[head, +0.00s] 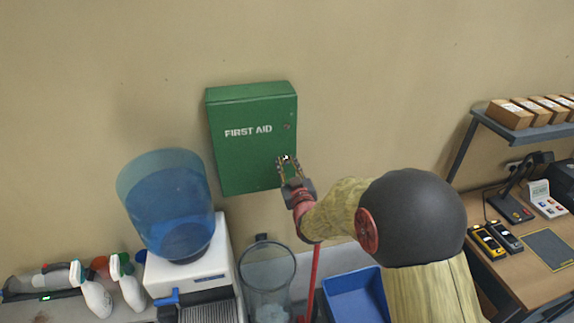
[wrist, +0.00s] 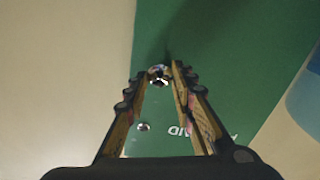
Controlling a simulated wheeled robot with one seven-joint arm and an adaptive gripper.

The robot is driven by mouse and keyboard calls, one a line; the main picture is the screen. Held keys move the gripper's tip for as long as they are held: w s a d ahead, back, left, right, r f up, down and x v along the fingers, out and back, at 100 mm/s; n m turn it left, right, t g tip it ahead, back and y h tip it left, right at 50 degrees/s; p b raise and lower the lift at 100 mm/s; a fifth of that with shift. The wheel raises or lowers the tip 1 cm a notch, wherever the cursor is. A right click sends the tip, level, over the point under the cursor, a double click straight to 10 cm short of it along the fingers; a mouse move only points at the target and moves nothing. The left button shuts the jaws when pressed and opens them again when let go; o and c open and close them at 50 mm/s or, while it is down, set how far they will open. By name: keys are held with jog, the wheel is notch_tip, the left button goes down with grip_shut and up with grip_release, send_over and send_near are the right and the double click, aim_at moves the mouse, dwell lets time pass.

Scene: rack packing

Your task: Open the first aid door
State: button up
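The green first aid cabinet (head: 248,165) hangs on the wall with its door shut in the head view; its door front (wrist: 215,65) fills much of the wrist view. The door carries white lettering and a small round metal fitting (head: 287,126) near its right edge, which also shows in the wrist view (wrist: 143,127). My gripper (head: 287,161) is at the lower right of the door. In the wrist view my gripper (wrist: 159,70) has its fingers apart, with a shiny round knob (wrist: 159,74) between the fingertips. I cannot tell whether the fingers touch the knob.
A water dispenser with a blue bottle (head: 170,205) stands below left of the cabinet. Spray bottles (head: 92,292), a clear bin (head: 267,280) and a blue bin (head: 355,295) are below. A desk (head: 500,265) and a shelf with boxes (head: 510,113) are at right.

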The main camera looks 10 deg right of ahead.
grip_shut()
dwell(0.5)
